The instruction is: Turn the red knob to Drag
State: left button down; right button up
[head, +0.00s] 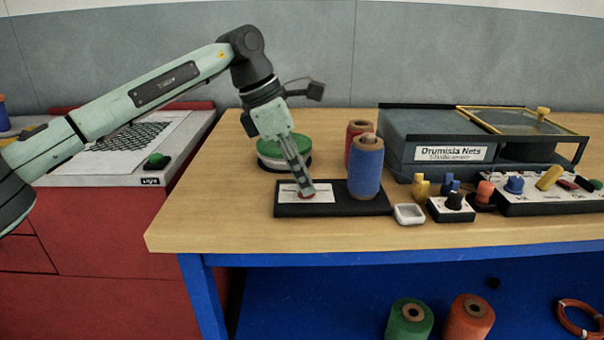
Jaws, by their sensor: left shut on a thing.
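The red knob (306,195) sits on a white label plate (324,196) on a black base (345,208) near the front of the wooden table. Only a little red shows below my fingertips. My left gripper (303,186) reaches down from above and is shut on the red knob. The print on the plate is too small to read, so I cannot tell the knob's setting. My right gripper is not in view.
A blue spool (366,168) stands on the right of the base, with a red spool (355,134) behind it. A green round reel (284,150) lies behind the gripper. A small white tray (409,214) and a black knob box (451,207) are to the right. The front-left tabletop is clear.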

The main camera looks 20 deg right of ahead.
pick_arm(q)
jog(key=c, duration=1.3)
grip_release()
jog(key=shift+c, duration=0.2)
jog(key=shift+a+r, duration=0.1)
jog(key=shift+r, duration=0.1)
jog(key=v, duration=1.1)
jog(key=shift+r, duration=0.35)
jog(key=shift+f, duration=0.1)
